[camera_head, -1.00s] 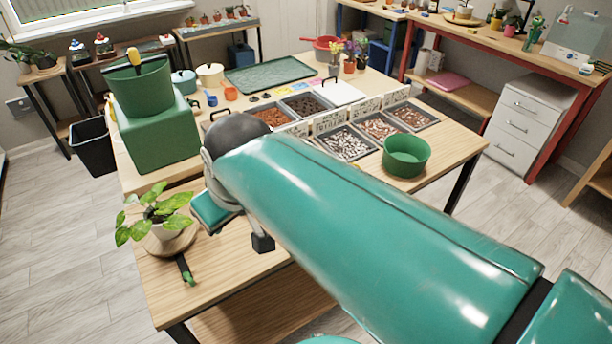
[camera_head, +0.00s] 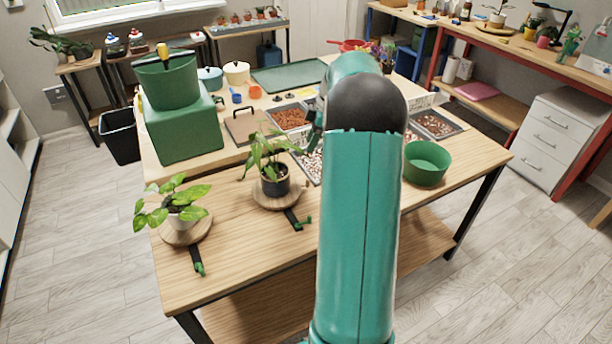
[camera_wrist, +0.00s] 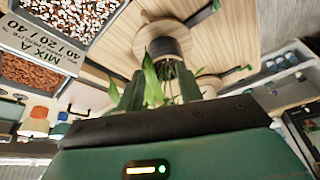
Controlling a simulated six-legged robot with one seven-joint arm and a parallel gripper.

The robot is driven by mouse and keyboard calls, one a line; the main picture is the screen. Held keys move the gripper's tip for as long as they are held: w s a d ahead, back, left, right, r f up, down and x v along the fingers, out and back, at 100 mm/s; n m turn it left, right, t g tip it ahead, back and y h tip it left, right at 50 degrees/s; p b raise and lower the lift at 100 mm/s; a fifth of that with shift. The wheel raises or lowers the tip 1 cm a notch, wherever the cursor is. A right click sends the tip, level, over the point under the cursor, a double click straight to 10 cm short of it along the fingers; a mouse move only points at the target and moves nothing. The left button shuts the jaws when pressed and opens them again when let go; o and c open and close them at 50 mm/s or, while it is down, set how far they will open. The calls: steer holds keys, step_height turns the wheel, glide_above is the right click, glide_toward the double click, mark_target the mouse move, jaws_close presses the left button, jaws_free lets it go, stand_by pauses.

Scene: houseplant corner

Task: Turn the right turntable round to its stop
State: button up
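The right turntable (camera_head: 291,203) is a round wooden disc bearing a dark pot with a leafy plant (camera_head: 270,160). Its black handle (camera_head: 293,217) with a green end points toward the front right. In the wrist view, the right turntable (camera_wrist: 152,33) is ahead, with leaves in front. My gripper (camera_wrist: 160,88) shows two dark green fingers, apart, with leaves showing between them. In the head view my arm hides most of the gripper, above and right of the plant.
A green bin (camera_head: 180,130) with a green pot (camera_head: 168,82) on top stands at the left. Substrate trays (camera_head: 436,124) lie behind my arm, and a green bowl (camera_head: 427,165) is at the right. The front of the table between the handles is clear.

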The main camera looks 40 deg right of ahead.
steer(key=n, duration=0.1)
glide_toward(308, 180)
steer(key=shift+y, duration=0.3)
steer(key=x, duration=0.8)
steer(key=shift+w+d+f, duration=0.15)
steer(key=shift+d+f, duration=0.05)
steer(key=shift+f, duration=0.25)
jaws_close()
